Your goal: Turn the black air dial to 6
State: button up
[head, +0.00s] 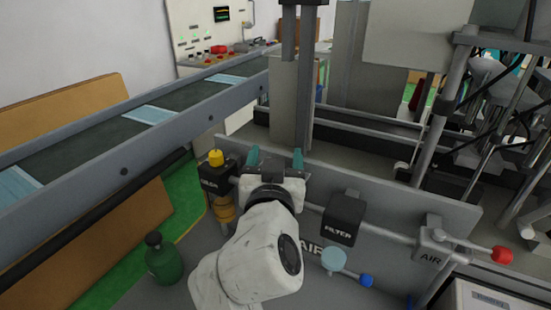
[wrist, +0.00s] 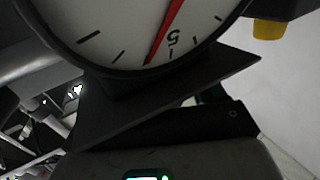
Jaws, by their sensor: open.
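My gripper (head: 276,158) is over the grey panel in the head view, its two teal fingertips pointing away and spread apart. Nothing shows between them, though the wrist hides the spot just below. The black air dial cannot be made out in either view; my wrist and arm cover that part of the panel. The wrist view shows a round white gauge (wrist: 120,38) with a black rim, partly cut off at the top. Its red needle (wrist: 165,32) points near the figure 5. Whether the fingers touch the dial cannot be seen.
A black oiler box with a yellow knob (head: 216,158) stands just left of my gripper. A black filter box (head: 343,220) and an air valve with a red end (head: 502,255) are to the right. A green bottle (head: 163,260) and a conveyor (head: 110,135) are at left.

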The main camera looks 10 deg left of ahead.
jog(key=s, duration=1)
jog(key=shift+s+d, duration=0.35)
jog(key=shift+s, duration=0.05)
